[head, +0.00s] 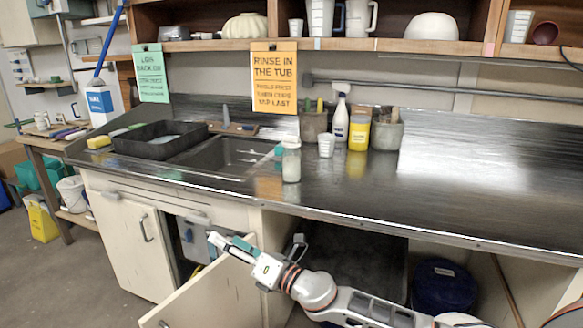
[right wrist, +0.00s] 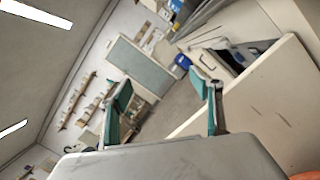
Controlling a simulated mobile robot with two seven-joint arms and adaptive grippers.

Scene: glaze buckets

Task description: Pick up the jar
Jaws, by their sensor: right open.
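A jar (head: 291,165), pale and clear-looking with a whitish top, stands upright on the dark metal counter (head: 440,190), just right of the sink and near the front edge. My right gripper (head: 232,245) is below the counter's front edge, in front of the cabinets, to the left of and lower than the jar and well apart from it. In the right wrist view its two teal-padded fingers (right wrist: 163,98) are spread with nothing between them. The jar does not show in that view. My left gripper is not in view.
An open cabinet door (head: 205,297) stands close to my right gripper. Behind the jar are a white cup (head: 326,145), a yellow container (head: 358,134), a spray bottle (head: 341,118) and crocks. A black tray (head: 160,140) sits left of the sink (head: 232,154). The counter's right side is clear.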

